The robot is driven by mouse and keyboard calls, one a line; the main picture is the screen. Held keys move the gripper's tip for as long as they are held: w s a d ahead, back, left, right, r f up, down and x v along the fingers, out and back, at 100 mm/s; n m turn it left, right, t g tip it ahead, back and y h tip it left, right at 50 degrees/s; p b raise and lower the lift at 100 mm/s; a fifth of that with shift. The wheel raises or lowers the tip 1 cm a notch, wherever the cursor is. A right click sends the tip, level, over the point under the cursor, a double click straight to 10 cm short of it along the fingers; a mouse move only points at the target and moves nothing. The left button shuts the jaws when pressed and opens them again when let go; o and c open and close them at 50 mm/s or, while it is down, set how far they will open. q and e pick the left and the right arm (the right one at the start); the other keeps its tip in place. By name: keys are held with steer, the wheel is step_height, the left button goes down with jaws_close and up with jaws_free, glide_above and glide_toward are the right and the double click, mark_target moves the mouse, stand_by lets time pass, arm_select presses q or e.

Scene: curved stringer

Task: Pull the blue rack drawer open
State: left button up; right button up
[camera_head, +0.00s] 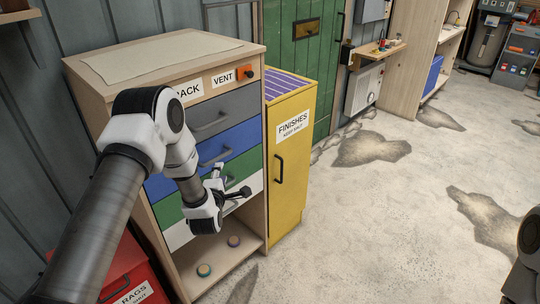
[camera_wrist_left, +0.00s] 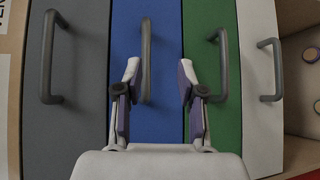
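The blue drawer (camera_head: 240,137) is the second from the top in the wooden rack, between a grey and a green drawer. It looks shut, flush with its neighbours. Its dark bar handle (camera_head: 214,160) also shows in the left wrist view (camera_wrist_left: 146,60). My left gripper (camera_head: 230,182) is in front of the rack, open and empty. In the left wrist view its two fingers (camera_wrist_left: 160,84) stand either side of the blue drawer's handle, which lies nearer the left finger. The gap in depth between fingertips and handle is hard to judge; no contact shows. My right gripper is out of view.
The grey drawer (camera_wrist_left: 85,90), green drawer (camera_wrist_left: 212,60) and white drawer (camera_wrist_left: 262,90) have similar handles. A yellow cabinet (camera_head: 290,165) stands right of the rack, and a red bin (camera_head: 128,275) at its lower left. The floor (camera_head: 390,230) to the right is clear.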

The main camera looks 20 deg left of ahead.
mark_target(219, 157)
arm_select(q)
steer(key=shift+w+a+r+n, duration=0.15)
steer(key=shift+a+r, duration=0.3)
steer(key=shift+w+a+r+n, duration=0.15)
steer(key=shift+a+r, duration=0.25)
steer(key=shift+a, duration=0.05)
steer(key=p+x, duration=0.1)
steer(key=x, duration=0.5)
steer(key=shift+w+f, duration=0.1)
steer(key=shift+w+a, duration=0.25)
steer(key=shift+w, duration=0.1)
steer(key=shift+f, duration=0.1)
jaws_close()
